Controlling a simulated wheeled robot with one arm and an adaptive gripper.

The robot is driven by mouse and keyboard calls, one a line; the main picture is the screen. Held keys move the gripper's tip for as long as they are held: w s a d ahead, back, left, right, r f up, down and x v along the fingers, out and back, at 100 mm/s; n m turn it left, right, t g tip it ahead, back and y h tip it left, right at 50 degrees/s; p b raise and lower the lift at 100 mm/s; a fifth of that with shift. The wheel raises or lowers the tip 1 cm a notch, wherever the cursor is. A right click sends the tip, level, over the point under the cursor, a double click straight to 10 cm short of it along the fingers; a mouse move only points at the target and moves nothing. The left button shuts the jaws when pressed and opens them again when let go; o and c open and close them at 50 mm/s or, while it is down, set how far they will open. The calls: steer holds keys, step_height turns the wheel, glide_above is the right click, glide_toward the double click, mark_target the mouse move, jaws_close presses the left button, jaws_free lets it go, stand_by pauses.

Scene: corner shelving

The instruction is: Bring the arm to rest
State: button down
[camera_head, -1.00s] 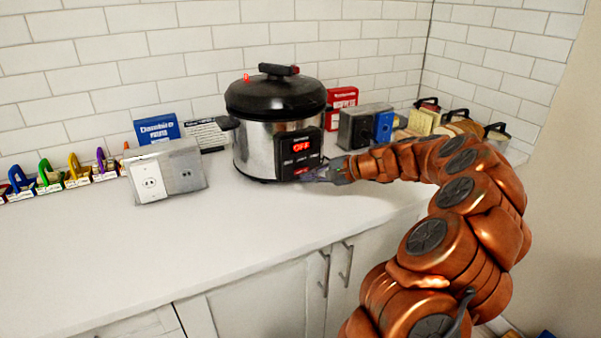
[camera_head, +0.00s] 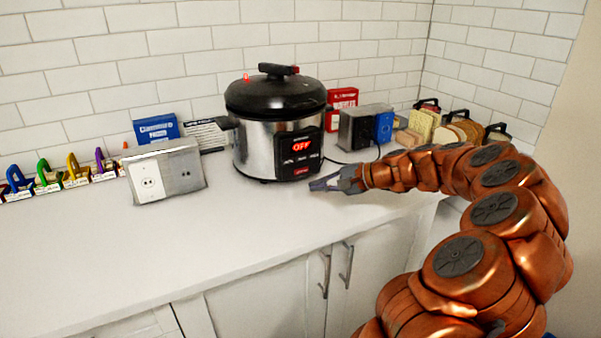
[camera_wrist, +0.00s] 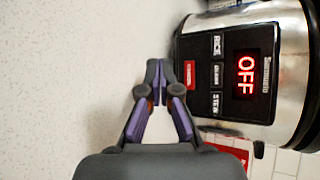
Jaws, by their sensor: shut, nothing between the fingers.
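My gripper (camera_head: 322,185) is at the end of my copper-coloured arm, just above the white counter and in front of the cooker, to the lower right of its panel. In the wrist view my gripper (camera_wrist: 164,75) has its fingertips together with nothing between them. The cooker (camera_head: 262,150) is a silver pot with a black lid. Its black panel reads OFF in red; the panel also shows in the wrist view (camera_wrist: 205,95), to the right of the fingers. The fingertips look apart from the cooker.
A grey box with a white socket plate (camera_head: 150,182) stands left on the counter (camera_head: 200,250). Coloured clips (camera_head: 75,168) line the far left. A second grey box (camera_head: 358,130), a red box (camera_head: 342,97) and bread slices (camera_head: 460,130) stand to the right. The front counter is clear.

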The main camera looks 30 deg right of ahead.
stand_by(0.4)
steer(key=a, duration=0.2)
steer(key=a+r+n+g, duration=0.1)
steer(key=a, duration=0.1)
steer(key=a+r+n+y+p, duration=0.1)
steer(key=a, duration=0.1)
steer(key=shift+s+a+r+g, duration=0.15)
steer(key=shift+s+a+g, duration=0.15)
steer(key=shift+a, duration=0.1)
steer(key=s+a+r+n+g+p, duration=0.1)
steer(key=s+a+n+g+p, duration=0.2)
steer(key=s+a, duration=0.5)
steer(key=s+a+r+n+g, duration=0.1)
steer(key=s+a+n+g, duration=0.25)
steer(key=a, duration=0.75)
steer(key=s+a+f+n+g+h+p, duration=0.1)
steer(key=s+a+n+g+h+p, duration=0.2)
steer(key=s, duration=0.9)
steer(key=s+d+f+n+g+h+p, duration=0.1)
steer(key=s+d+n+h, duration=0.2)
steer(key=s, duration=0.8)
steer(key=shift+s+d+h, duration=0.3)
steer(key=shift+d+h, duration=0.2)
steer(key=shift+h, duration=0.7)
steer(key=shift+f, duration=0.1)
